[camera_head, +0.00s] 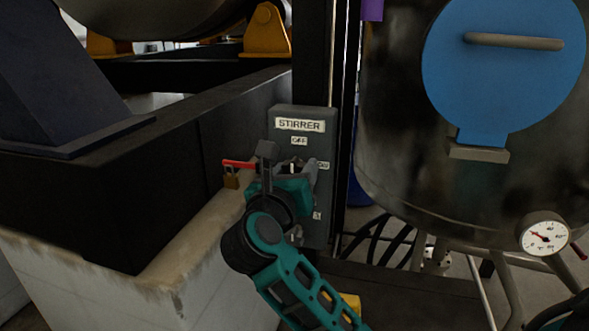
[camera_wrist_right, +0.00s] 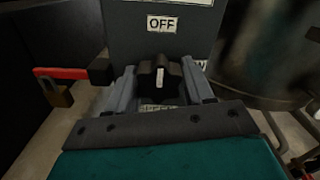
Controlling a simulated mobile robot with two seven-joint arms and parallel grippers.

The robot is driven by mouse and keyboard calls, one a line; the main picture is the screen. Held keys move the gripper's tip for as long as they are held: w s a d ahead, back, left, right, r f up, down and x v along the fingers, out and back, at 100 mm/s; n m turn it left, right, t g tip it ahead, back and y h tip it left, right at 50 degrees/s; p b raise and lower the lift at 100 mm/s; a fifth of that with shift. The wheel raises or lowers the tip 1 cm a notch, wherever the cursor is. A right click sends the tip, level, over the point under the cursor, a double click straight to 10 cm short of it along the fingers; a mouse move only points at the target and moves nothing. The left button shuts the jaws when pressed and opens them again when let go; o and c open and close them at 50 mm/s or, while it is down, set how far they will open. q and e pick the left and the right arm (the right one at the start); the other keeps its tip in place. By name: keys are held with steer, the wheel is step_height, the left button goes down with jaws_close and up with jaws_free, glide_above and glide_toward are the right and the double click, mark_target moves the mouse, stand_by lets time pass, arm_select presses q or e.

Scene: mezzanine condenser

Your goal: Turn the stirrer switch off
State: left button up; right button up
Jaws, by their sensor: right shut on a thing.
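The stirrer switch box (camera_head: 317,145) is a grey box labelled STIRRER, with an OFF label (camera_head: 299,141) above the knob and a small label at its right. The black rotary knob (camera_wrist_right: 159,78) shows in the right wrist view with its white mark pointing up toward the OFF label (camera_wrist_right: 162,24). My right gripper (camera_head: 292,170) is at the front of the box. Its grey fingers (camera_wrist_right: 158,86) are on both sides of the knob and shut on it. In the head view the arm and gripper hide most of the knob. My left gripper is not in view.
A red lever (camera_head: 239,164) with a brass padlock (camera_head: 231,178) sticks out at the box's left. A low wall (camera_head: 190,235) and dark steel frame stand left. A steel vessel (camera_head: 400,150) with a blue round cover (camera_head: 500,70) and a gauge (camera_head: 544,234) stands right.

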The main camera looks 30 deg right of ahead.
steer(key=o, duration=1)
